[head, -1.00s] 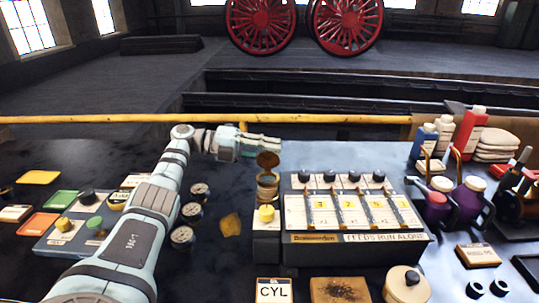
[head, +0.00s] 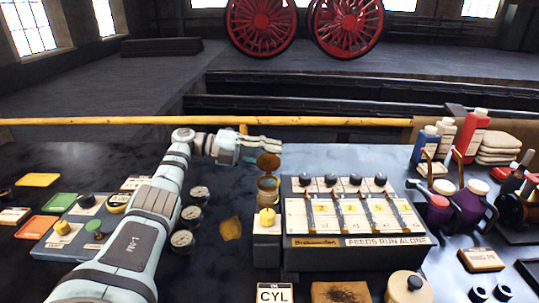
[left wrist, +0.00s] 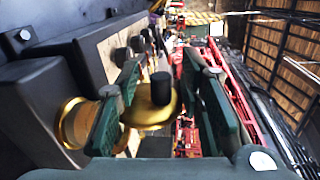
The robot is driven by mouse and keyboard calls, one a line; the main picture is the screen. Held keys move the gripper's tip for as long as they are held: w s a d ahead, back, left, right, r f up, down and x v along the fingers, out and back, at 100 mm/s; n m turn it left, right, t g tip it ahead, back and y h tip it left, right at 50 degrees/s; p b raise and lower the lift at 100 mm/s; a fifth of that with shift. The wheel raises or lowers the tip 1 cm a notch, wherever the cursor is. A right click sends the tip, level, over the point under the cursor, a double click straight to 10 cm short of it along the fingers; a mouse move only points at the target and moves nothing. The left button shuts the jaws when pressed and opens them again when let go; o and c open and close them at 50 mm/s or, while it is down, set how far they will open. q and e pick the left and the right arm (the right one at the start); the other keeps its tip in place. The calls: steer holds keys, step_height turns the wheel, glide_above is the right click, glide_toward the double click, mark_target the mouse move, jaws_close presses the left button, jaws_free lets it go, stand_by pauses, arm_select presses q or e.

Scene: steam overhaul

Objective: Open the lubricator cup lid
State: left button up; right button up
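The lubricator cup (head: 268,196) is a small brass cup on the left end of the lubricator box. Its round brass lid (head: 268,161) stands tilted up above the cup's mouth, so the cup looks open. In the left wrist view the cup (left wrist: 75,122) is at the left, and the lid (left wrist: 150,108) with its black knob (left wrist: 160,88) shows between the fingers. My left gripper (head: 280,145) is just above and behind the lid in the head view. Its two green fingers (left wrist: 160,112) are spread, with nothing clearly gripped; contact with the lid cannot be told. My right gripper is not in view.
The lubricator box (head: 355,241) with several black knobs stands right of the cup. Gauges (head: 182,240) lie to the left. Bottles and cans (head: 470,195) crowd the right. A yellow rail (head: 110,120) runs behind the bench.

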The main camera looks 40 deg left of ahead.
arm_select(q)
step_height(320, 180, up, 10)
steer(key=shift+d+r, duration=0.1)
stand_by(0.4)
